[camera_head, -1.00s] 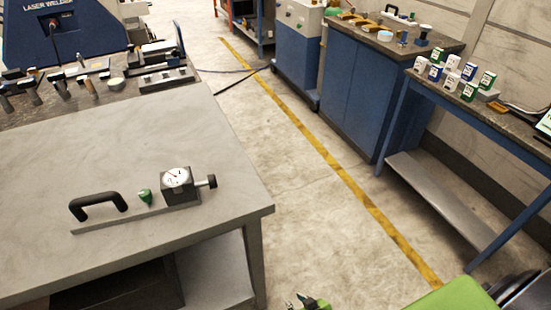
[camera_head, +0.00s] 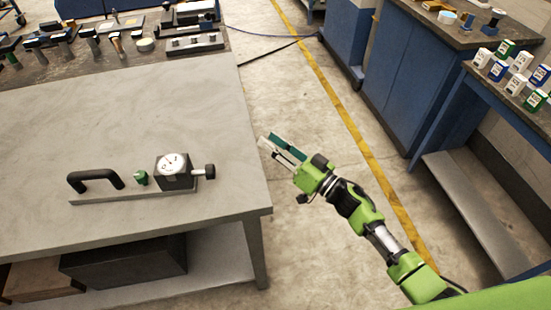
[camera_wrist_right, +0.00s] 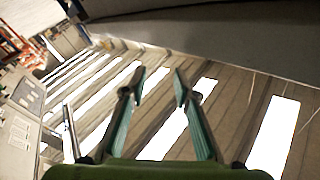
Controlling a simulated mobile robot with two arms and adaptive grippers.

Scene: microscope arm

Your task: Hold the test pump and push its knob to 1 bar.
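The test pump lies on the grey table near its right front corner. It has a flat base plate (camera_head: 130,196), a black handle (camera_head: 96,178) at the left, a small green part (camera_head: 141,178) in the middle and a dark block with a white dial gauge (camera_head: 172,164). Its black knob (camera_head: 209,171) sticks out to the right. My right gripper (camera_head: 268,143) is over the floor, right of the table edge, apart from the knob. In the right wrist view its fingers (camera_wrist_right: 158,85) stand apart with nothing between them. My left gripper is not in view.
The grey table (camera_head: 150,100) has bare room behind the pump. Several tools (camera_head: 95,45) lie on a bench at the back left. A blue cabinet (camera_head: 410,80) and a bench with small boxes (camera_head: 520,65) stand at the right.

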